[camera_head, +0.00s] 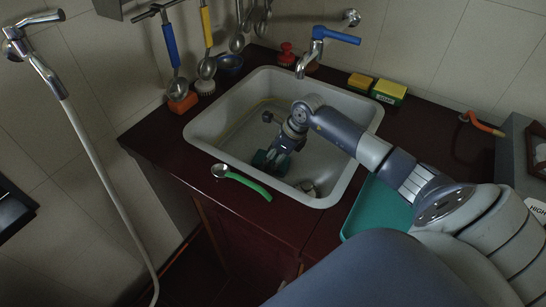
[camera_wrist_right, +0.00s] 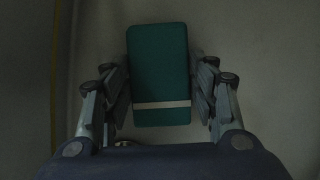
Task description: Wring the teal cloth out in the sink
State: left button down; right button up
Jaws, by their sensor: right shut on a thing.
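The teal cloth (camera_wrist_right: 158,58) shows in the right wrist view as a folded block with a pale stripe, between the fingers of my right gripper (camera_wrist_right: 160,95). In the head view my right gripper (camera_head: 277,155) reaches down into the grey sink (camera_head: 205,125), shut on the cloth. Only a small dark teal part of the cloth (camera_head: 261,158) shows there, low in the basin; I cannot tell whether it touches the bottom. My left gripper is not in view.
A faucet with a blue lever (camera_head: 338,36) hangs over the sink's back edge. A green-handled spoon (camera_head: 249,185) lies at the front rim. A teal tray (camera_head: 375,208) is on the right. Yellow-green sponges (camera_head: 389,91) stand behind. A hose (camera_head: 103,165) hangs at left.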

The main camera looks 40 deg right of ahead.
jog(key=shift+f, duration=0.2)
dwell(0.4)
dwell(0.5)
notch_tip(320, 180, up, 16)
jog(key=p, duration=0.9)
jog(key=shift+p, duration=0.3)
